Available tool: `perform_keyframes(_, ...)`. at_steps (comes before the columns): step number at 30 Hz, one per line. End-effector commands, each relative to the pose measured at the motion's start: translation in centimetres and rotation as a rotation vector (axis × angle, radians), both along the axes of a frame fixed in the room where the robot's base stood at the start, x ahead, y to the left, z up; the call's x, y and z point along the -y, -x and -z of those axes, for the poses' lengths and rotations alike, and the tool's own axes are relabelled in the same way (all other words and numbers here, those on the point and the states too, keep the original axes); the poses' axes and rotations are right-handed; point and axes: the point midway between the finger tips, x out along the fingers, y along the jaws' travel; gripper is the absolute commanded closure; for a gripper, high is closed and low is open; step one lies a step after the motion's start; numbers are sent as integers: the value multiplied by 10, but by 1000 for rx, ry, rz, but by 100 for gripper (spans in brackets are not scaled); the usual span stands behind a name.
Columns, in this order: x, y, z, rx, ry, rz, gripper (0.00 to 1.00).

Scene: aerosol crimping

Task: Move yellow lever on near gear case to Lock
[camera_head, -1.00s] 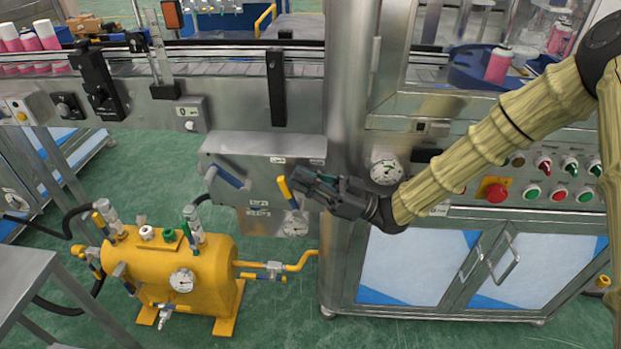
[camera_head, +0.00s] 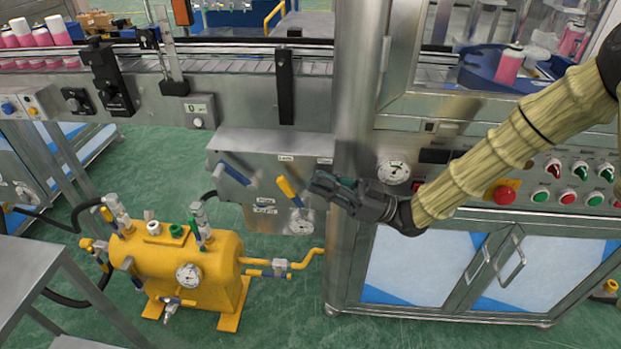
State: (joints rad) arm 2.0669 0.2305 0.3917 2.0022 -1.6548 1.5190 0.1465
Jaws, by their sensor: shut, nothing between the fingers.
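The yellow lever (camera_head: 287,188) is on the front of the grey gear case (camera_head: 232,146) below the conveyor. It slants from upper left to lower right. Small labels sit above and beside it, too small to read. My gripper (camera_head: 316,184) is shut and empty, just right of the lever. Its fingers point left toward the lever, and a narrow gap shows between them in the picture. I cannot tell its depth from the case.
A blue lever (camera_head: 234,174) sits on the same case, left of the yellow one. A steel post (camera_head: 350,240) and cabinet (camera_head: 420,265) stand behind and right of my gripper. A yellow tank (camera_head: 190,262) stands lower left.

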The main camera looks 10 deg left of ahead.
Motion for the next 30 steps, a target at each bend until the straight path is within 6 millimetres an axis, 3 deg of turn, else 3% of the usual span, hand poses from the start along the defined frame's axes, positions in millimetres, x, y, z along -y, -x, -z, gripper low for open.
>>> perform_keyframes(6,39,-4,16,-1,0,2,100)
perform_keyframes(13,69,-6,28,1,1,1,100)
perform_keyframes(19,80,-7,33,0,0,0,100)
perform_keyframes(30,82,-7,34,0,0,0,100)
